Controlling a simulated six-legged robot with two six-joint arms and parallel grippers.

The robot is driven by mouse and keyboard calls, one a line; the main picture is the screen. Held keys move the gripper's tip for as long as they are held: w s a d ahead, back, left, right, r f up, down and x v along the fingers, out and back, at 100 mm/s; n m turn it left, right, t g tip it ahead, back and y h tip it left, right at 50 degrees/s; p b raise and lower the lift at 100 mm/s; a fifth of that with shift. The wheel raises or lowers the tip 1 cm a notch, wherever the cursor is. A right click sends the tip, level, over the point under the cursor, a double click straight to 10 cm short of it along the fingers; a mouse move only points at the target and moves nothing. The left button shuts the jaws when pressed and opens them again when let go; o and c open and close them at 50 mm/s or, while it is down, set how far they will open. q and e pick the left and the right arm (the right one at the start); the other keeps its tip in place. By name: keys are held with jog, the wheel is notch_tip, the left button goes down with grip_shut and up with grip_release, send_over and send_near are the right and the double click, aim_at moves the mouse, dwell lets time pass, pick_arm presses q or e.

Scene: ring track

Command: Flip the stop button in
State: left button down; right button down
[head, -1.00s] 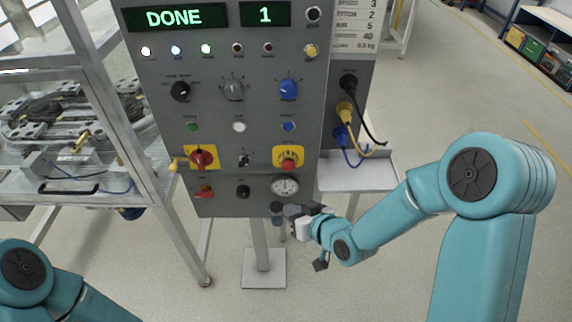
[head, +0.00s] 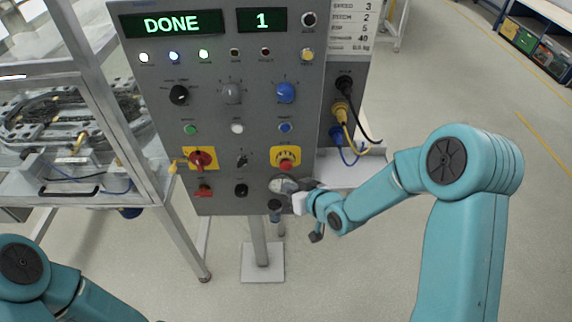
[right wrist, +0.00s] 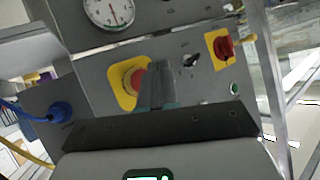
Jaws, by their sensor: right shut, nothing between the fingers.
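The stop button (head: 286,165) is a red mushroom head on a yellow plate at the lower right of the grey control panel (head: 215,185). In the right wrist view the stop button (right wrist: 131,82) is just left of my fingers and partly hidden by them. My right gripper (head: 287,185) is shut and empty. It is just below the button in the head view, over the round gauge. The fingers (right wrist: 158,82) also show in the right wrist view; I cannot tell whether they touch the button. My left gripper is out of view.
A red rotary switch (head: 201,160) on a yellow plate is to the left, with a small black switch (head: 242,160) between. Plugged cables (head: 352,130) hang at the right above a grey shelf (head: 350,175). The display (head: 172,23) reads DONE. A metal frame stands left.

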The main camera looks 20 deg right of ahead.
aim_at(286, 166)
jog(key=shift+w+d+b, duration=0.2)
jog(key=shift+w+d, duration=0.05)
jog(key=shift+w, duration=0.55)
jog(key=shift+w+d+b, duration=0.2)
jog(key=shift+w, duration=0.55)
dwell(0.9)
jog(key=shift+w+d+b, duration=0.1)
jog(key=shift+w+b, duration=0.2)
jog(key=shift+w, duration=0.15)
